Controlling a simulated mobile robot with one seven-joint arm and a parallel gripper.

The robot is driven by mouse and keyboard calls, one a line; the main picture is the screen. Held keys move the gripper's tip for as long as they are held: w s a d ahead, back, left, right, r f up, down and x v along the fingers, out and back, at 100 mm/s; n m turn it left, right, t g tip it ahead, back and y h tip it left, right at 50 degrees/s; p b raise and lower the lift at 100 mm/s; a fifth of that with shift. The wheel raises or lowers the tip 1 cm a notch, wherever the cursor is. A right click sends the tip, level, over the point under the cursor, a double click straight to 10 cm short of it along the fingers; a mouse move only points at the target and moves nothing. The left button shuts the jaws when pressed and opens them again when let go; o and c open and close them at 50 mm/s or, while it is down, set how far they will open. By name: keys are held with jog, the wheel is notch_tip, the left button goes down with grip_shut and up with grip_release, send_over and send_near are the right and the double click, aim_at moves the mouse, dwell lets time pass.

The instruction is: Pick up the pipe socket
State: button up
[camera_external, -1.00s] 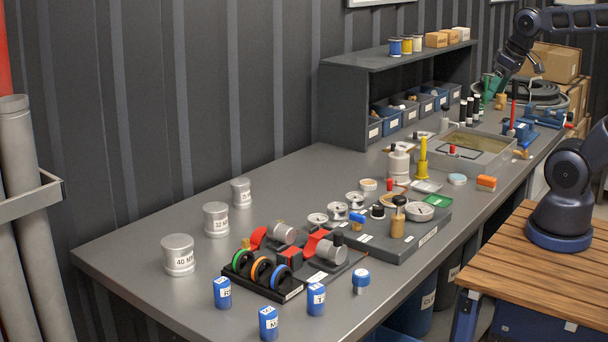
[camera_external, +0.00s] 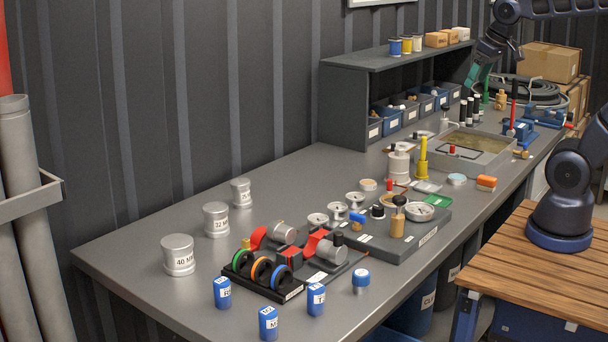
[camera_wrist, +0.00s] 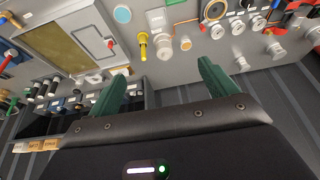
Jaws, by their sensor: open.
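I cannot tell for certain which thing is the pipe socket. Three grey metal cylinders stand upright on the left of the bench: one marked 40 (camera_external: 178,255), one marked 32 (camera_external: 216,220) and a smaller one (camera_external: 241,192). A brass fitting (camera_external: 501,100) stands at the far end. Small parts lie in the blue bins (camera_external: 411,113), too small to tell apart. My gripper (camera_external: 477,78) is at the right end of the shelf, far from the cylinders. In the wrist view, its green fingers (camera_wrist: 160,78) are wide apart with nothing between them.
The dark shelf (camera_external: 345,100) over the bins carries spools and small boxes.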

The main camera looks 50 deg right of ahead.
jog(key=w+a+r, duration=0.1)
jog(key=w+a, duration=0.3)
jog(key=w, duration=0.4)
jog(key=w+a+r, duration=0.1)
jog(key=w+a, duration=0.4)
jog(key=w, duration=0.4)
jog(key=w+a+f, duration=0.3)
jog(key=w+a, duration=0.9)
send_over(215, 219)
jog(key=s+d, duration=0.2)
notch_tip(215, 219, down, 23)
jog(key=shift+n, duration=0.3)
jog(key=x, duration=1)
jog(key=shift+w+d+f, duration=0.15)
jog(key=c, duration=1.3)
jog(key=shift+o, duration=0.2)
